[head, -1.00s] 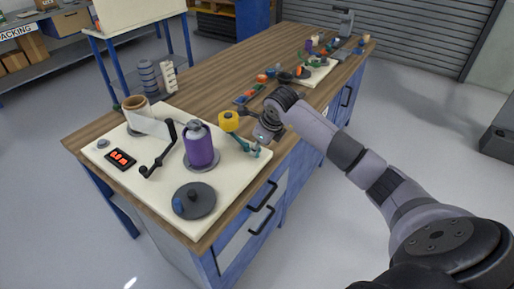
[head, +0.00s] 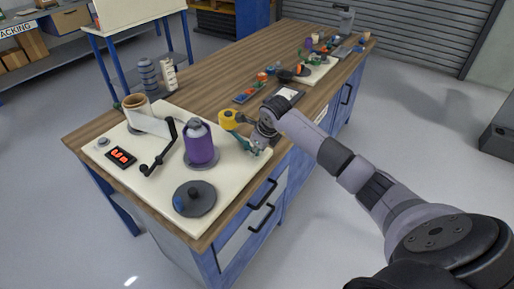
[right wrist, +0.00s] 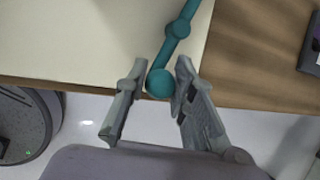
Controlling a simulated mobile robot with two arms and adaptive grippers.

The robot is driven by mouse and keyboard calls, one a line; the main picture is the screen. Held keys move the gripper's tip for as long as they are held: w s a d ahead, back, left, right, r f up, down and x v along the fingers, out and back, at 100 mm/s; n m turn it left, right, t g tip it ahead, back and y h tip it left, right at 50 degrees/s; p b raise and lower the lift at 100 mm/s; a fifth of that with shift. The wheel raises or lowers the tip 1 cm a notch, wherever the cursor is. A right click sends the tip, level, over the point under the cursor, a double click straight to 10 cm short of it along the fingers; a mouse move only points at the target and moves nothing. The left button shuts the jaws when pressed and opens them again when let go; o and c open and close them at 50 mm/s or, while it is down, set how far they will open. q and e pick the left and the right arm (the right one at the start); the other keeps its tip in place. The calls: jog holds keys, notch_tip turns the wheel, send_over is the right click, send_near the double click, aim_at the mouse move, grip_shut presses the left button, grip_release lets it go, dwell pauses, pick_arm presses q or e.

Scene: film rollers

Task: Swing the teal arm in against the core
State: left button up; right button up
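The teal arm (head: 241,138) sits at the right edge of the cream board, with a yellow roller (head: 228,120) at its inner end. In the right wrist view its teal ball end (right wrist: 160,83) lies between the two fingers of my right gripper (right wrist: 148,95). The fingers are open, with a clear gap on the left and a small one on the right. My right gripper also shows in the head view (head: 258,146). A purple upright roll (head: 200,146) stands left of the yellow roller, apart from it. A brown tube (head: 137,108) stands farther left; which is the core is unclear. My left gripper is out of view.
The cream board (head: 150,195) also carries a black crank (head: 160,155), a red display (head: 120,157) and a dark disc with a blue knob (head: 194,199). Small parts and another board lie farther back along the wooden table. Clear floor lies to the right.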

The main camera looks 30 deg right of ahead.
grip_shut()
